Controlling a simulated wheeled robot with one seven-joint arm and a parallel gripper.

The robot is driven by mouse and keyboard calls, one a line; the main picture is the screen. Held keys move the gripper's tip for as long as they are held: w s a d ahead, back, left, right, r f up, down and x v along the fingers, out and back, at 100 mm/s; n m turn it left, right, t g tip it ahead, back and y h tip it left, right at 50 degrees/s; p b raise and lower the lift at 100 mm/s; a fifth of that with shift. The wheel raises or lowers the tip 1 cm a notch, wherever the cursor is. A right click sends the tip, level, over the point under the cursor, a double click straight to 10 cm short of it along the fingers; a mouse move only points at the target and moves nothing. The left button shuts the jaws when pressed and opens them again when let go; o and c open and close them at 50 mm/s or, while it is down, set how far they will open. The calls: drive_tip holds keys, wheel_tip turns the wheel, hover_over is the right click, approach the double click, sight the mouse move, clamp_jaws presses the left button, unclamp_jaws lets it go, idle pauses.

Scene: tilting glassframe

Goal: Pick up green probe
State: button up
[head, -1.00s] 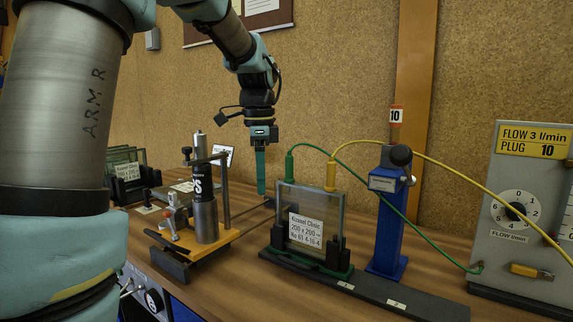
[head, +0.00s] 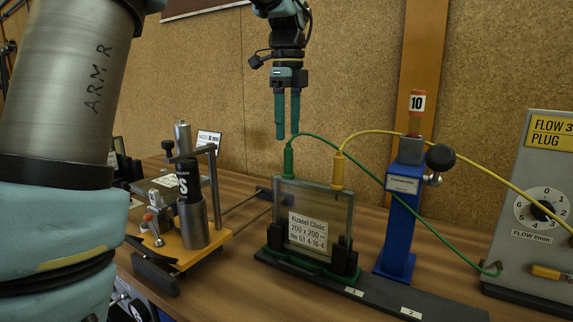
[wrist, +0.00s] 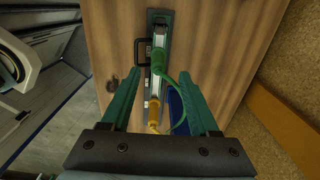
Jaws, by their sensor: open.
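The green probe (head: 289,158) stands upright at the top left corner of the glass frame (head: 312,215), with a green cable looping from its top to the right. In the wrist view the green probe (wrist: 158,58) lies between and beyond the fingertips. My gripper (head: 288,138) has two teal fingers pointing down, apart, with nothing between them. The fingertips are just above the probe's top in the head view; the exact depth gap is unclear. My gripper also shows in the wrist view (wrist: 155,85).
A yellow probe (head: 337,170) with a yellow cable stands at the frame's right corner. A blue post (head: 398,225) with a black knob is to the right. A flow box (head: 540,205) is far right. A yellow-based fixture (head: 190,245) stands left on the wooden table.

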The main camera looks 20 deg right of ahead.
sight(288, 174)
wheel_tip(288, 174, down, 3)
drive_tip(key=shift+f, duration=0.1)
drive_tip(key=shift+s+f+p, duration=0.15)
drive_tip(key=shift+f+p, duration=0.35)
drive_tip(key=shift+f, duration=0.85)
drive_tip(key=shift+s+f+p, duration=0.1)
drive_tip(key=shift+f+p, duration=0.4)
drive_tip(key=shift+f, duration=0.8)
drive_tip(key=shift+c, duration=0.3)
clamp_jaws()
